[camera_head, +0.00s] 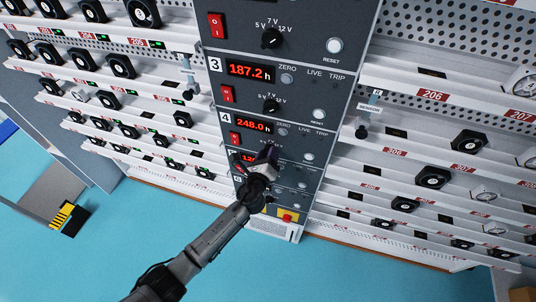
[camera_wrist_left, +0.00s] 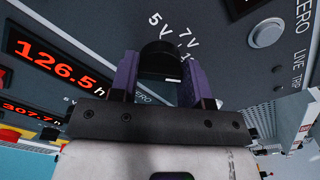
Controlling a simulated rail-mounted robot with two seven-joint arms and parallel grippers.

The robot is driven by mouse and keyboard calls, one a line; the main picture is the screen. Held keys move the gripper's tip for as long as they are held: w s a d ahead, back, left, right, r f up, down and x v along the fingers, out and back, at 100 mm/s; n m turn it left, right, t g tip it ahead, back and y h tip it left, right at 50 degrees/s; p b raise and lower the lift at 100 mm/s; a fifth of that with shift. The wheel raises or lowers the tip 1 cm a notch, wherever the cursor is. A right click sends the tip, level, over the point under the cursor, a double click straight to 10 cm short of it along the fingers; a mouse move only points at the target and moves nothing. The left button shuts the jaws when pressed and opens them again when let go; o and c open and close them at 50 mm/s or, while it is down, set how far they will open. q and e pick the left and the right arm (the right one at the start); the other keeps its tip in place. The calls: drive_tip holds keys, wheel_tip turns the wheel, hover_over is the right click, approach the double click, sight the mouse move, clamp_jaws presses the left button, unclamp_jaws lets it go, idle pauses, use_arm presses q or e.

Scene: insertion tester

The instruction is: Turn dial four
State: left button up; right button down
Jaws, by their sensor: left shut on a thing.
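The dark panel holds stacked numbered sections. Section four (camera_head: 226,118) has a red display reading 248.0 h (camera_head: 250,126), a red switch (camera_head: 235,139) and, at the right, a white reset button (camera_head: 309,156). My left gripper (camera_head: 267,156) is at the panel just below that display and hides dial four in the head view. In the left wrist view the purple fingers of my left gripper (camera_wrist_left: 158,76) are shut on a black dial (camera_wrist_left: 158,50), with 5 V and 7 V marks above it. A 126.5 h display (camera_wrist_left: 55,62) lies beside it, lower left. My right gripper is not in view.
Section three's dial (camera_head: 271,104) sits above my left gripper. A yellow box with a red button (camera_head: 288,216) is at the panel's foot. Shelves with black round-faced devices (camera_head: 434,178) flank the panel. Blue floor (camera_head: 130,240) is open at lower left.

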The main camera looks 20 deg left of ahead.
use_arm(q)
drive_tip(key=shift+n, duration=0.4)
drive_tip(key=shift+n+b, duration=0.8)
drive_tip(key=shift+n, duration=8.7)
drive_tip(key=o, duration=0.9)
